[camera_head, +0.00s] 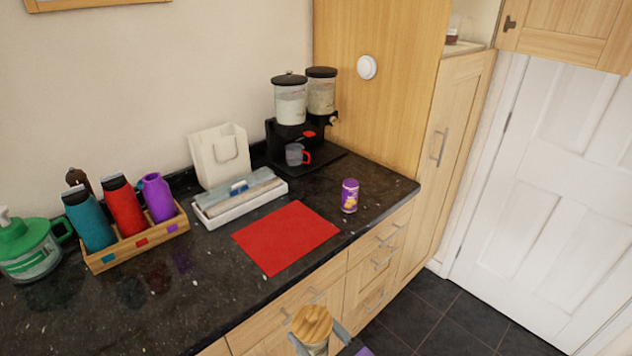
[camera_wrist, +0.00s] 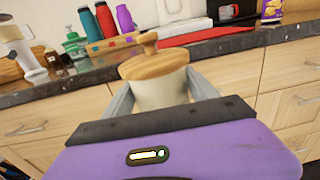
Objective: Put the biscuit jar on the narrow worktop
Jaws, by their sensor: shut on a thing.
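The biscuit jar (camera_wrist: 158,92) is pale with a round wooden lid and knob. My gripper (camera_wrist: 160,98) is shut on it, with one grey finger on each side of its body in the wrist view. In the head view the jar's wooden lid (camera_head: 312,323) shows at the bottom edge, in front of the drawers and lower than the worktop's top; my gripper (camera_head: 318,343) is partly cut off there. The jar looks roughly upright. The dark speckled worktop (camera_head: 215,280) runs along the wall. I cannot tell whether it is the narrow one.
The front left stretch is clear. A tall cupboard (camera_head: 390,75) stands right.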

